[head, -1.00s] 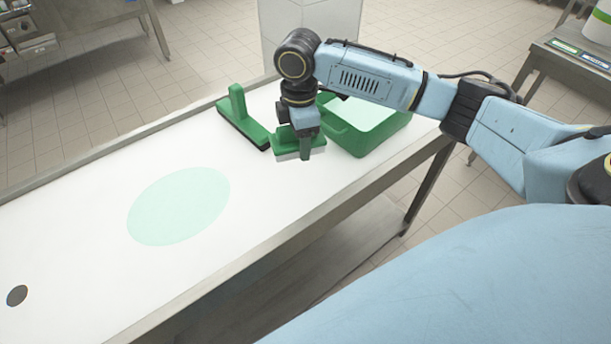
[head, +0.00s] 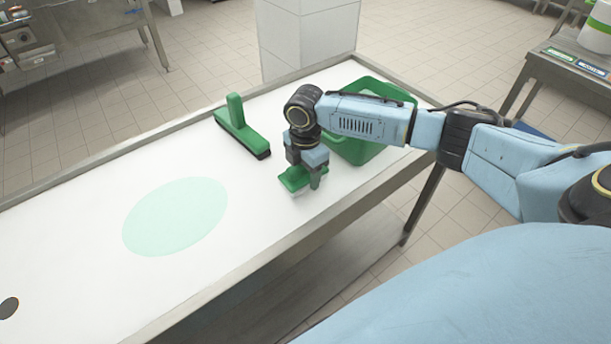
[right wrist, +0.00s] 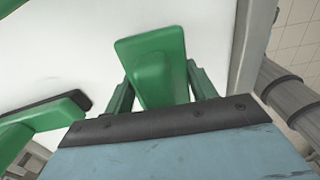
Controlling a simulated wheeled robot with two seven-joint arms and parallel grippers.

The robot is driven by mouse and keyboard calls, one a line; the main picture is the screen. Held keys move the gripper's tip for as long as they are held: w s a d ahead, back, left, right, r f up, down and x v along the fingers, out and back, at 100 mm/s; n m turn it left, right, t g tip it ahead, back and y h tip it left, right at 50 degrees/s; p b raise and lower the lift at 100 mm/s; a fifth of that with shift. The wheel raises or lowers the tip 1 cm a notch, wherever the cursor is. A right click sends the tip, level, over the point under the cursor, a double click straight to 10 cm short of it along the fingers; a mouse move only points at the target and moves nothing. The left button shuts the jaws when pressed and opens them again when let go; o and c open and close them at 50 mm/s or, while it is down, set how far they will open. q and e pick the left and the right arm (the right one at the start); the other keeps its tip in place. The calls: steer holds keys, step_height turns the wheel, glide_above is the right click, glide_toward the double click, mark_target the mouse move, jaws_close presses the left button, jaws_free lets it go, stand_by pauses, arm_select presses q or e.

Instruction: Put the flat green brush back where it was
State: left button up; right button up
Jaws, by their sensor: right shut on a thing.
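My right gripper (head: 306,172) is shut on the flat green brush (head: 292,180), gripping its raised handle. The brush's pale underside faces down, low over the white table top near its front edge. I cannot tell whether it touches the surface. In the right wrist view the flat green brush (right wrist: 150,50) sits between the two green fingers, with the white table top behind it. My left gripper is not in view.
A green tool (head: 238,128) with a black edge lies on the white table (head: 90,235), left of the gripper. A green bin (head: 372,150) stands behind my right forearm. A pale green oval (head: 175,217) and a dark hole (head: 8,308) are at left.

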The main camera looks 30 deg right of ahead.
steer(key=shift+f, duration=0.7)
steer(key=shift+f, duration=0.1)
steer(key=o, duration=0.9)
step_height(320, 180, up, 12)
steer(key=shift+r+p, duration=0.15)
steer(key=shift+p, duration=0.6)
